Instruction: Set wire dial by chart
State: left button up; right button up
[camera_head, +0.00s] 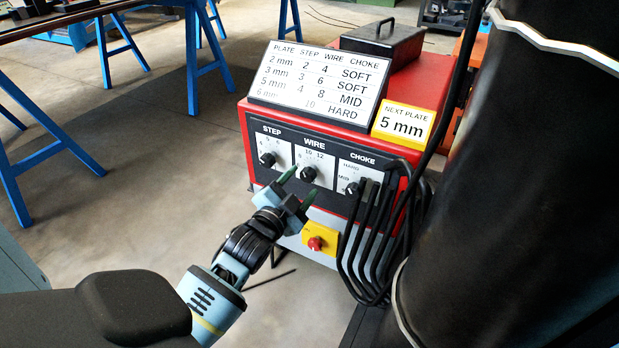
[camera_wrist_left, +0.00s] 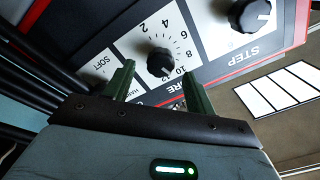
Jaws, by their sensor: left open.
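The WIRE dial (camera_head: 308,174) is a black knob on a white scale, in the middle of the machine's front panel. It also shows in the wrist view (camera_wrist_left: 160,61), ahead of and between my open fingertips. A pale pointer mark shows, but I cannot tell its exact number. My left gripper (camera_head: 298,189) has green fingers, is empty, and is in front of the dial, seemingly short of it. The chart (camera_head: 316,80) lists 5 mm with step 4, wire 8, choke MID. The yellow card (camera_head: 403,123) reads NEXT PLATE 5 mm. My right gripper is not seen.
The STEP dial (camera_head: 267,159) is left of WIRE, the CHOKE dial (camera_head: 351,188) right. A red button on a yellow plate (camera_head: 319,243) is below. Black cables (camera_head: 365,255) hang at the right. A black case (camera_head: 382,42) sits on top of the red machine (camera_head: 424,88).

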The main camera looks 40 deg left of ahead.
aim_at(307, 178)
pick_arm(q)
jog(key=shift+b+x, duration=0.6)
jog(key=shift+x, duration=1.5)
jog(key=c, duration=1)
